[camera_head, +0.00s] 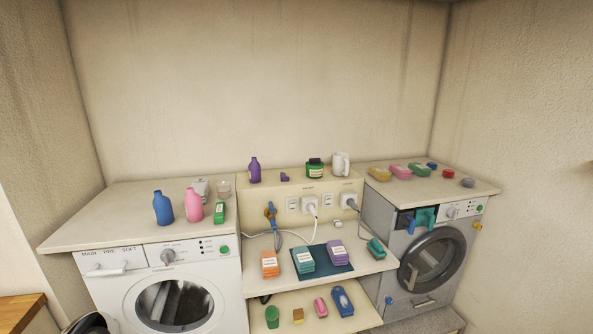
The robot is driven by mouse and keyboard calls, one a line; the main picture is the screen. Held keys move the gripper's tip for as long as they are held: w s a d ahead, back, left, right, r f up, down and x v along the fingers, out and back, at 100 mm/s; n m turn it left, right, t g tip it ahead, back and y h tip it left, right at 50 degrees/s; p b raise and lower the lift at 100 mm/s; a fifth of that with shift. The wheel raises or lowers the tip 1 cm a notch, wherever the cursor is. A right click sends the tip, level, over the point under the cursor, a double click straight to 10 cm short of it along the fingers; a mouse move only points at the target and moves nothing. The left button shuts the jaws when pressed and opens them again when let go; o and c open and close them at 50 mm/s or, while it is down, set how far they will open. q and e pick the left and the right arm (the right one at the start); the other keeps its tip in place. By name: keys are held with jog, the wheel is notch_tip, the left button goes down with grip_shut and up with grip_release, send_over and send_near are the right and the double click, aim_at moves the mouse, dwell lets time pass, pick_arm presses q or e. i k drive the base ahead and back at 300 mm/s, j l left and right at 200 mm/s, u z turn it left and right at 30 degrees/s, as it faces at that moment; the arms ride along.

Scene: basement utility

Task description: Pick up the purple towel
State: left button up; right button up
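The likely purple towel (336,253) is a small folded purple stack with a white label. It lies on a dark blue mat (312,274) on the middle shelf (259,291) between the two washing machines. A teal folded stack (303,260) with a label lies just left of it on the same mat. An orange labelled stack (269,264) stands further left, off the mat.
A teal brush-like item (376,248) lies right of the mat. Cables and plugs (311,205) hang behind the shelf. Washing machines (172,292) (431,262) flank it. A lower shelf (283,325) holds small items. Bottles (163,208) (194,205) stand on the left counter.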

aim_at(339, 254)
jog(key=i+l+u, duration=0.1)
jog(key=l, duration=0.7)
jog(key=i+l+u, duration=0.15)
jog(key=l, duration=0.7)
jog(key=i+l+u, duration=0.1)
jog(key=l, duration=0.75)
jog(key=i+l+u, duration=0.15)
jog(key=l, duration=0.7)
